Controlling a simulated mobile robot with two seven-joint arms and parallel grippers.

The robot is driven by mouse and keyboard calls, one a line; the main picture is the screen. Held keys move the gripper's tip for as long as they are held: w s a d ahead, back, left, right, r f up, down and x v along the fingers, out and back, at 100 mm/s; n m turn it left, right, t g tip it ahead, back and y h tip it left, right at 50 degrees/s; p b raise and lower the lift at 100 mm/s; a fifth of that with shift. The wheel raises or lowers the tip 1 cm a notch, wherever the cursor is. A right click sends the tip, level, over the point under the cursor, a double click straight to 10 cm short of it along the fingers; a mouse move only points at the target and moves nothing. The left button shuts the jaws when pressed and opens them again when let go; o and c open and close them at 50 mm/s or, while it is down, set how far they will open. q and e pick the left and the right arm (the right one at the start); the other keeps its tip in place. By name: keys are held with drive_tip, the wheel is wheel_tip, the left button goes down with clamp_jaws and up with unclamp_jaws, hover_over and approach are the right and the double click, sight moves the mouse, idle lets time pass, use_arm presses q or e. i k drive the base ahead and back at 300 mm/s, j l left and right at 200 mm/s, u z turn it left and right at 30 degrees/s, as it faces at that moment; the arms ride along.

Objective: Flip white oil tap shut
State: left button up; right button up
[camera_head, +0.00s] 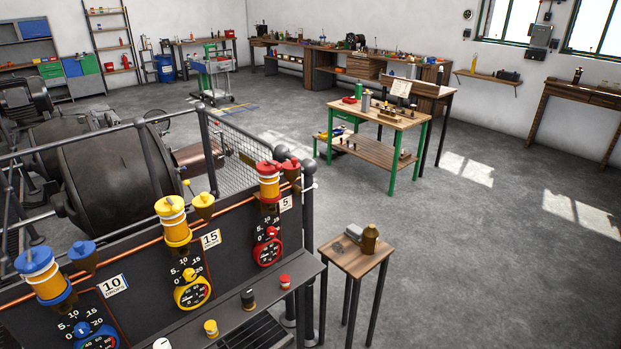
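A dark panel (130,245) stands at the lower left with oilers in blue (45,277), yellow (174,224) and red (269,184), each above a dial of its own colour. No white oiler or white tap lever shows clearly. A small white knob-like top (162,344) is cut off by the bottom edge, so I cannot tell whether it is the white oil tap or how it is set. Neither of my grippers is in view.
Yellow (211,328), black (248,299) and red (285,281) knobs stand on the panel's front ledge. A railing (209,150) and large dark machine (110,175) are behind. A small wooden table (345,255) stands right; open floor (470,270) lies beyond.

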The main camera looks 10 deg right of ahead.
sight(316, 185)
drive_tip(key=i+l+u, duration=0.1)
drive_tip(key=l, duration=0.35)
drive_tip(key=i+l+u, duration=0.1)
drive_tip(key=l, duration=0.35)
drive_tip(key=i+l+u, duration=0.1)
drive_tip(key=l, duration=0.35)
drive_tip(key=i+l+u, duration=0.1)
drive_tip(key=l, duration=0.35)
drive_tip(key=i+l+u, duration=0.1)
drive_tip(key=l, duration=0.4)
drive_tip(key=i+j, duration=0.05)
drive_tip(key=i, duration=0.05)
